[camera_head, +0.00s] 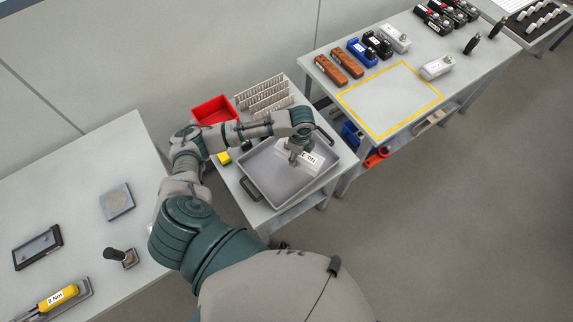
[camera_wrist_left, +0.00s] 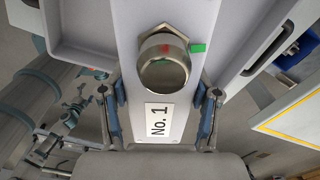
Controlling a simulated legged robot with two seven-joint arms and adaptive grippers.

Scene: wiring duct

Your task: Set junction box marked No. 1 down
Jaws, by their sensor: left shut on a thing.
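The junction box marked No. 1 (camera_head: 311,161) is pale grey-white with a printed label. In the left wrist view its "No. 1" label (camera_wrist_left: 160,119) and a round metal fitting (camera_wrist_left: 163,62) with a green tab beside it face the camera. My left gripper (camera_head: 294,158) is shut on the box, with one finger on each side of it in the left wrist view (camera_wrist_left: 160,118). The box is over or in a grey tray (camera_head: 258,186) with dark handles. I cannot tell whether it touches the tray floor. My right gripper is not in view.
A yellow-outlined area (camera_head: 374,136) on the right table is empty. Brown, blue, black and white boxes stand behind it, and a white one (camera_head: 436,67) sits by its right corner. A red bin (camera_head: 214,110) and a pale rack (camera_head: 264,95) stand behind the tray.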

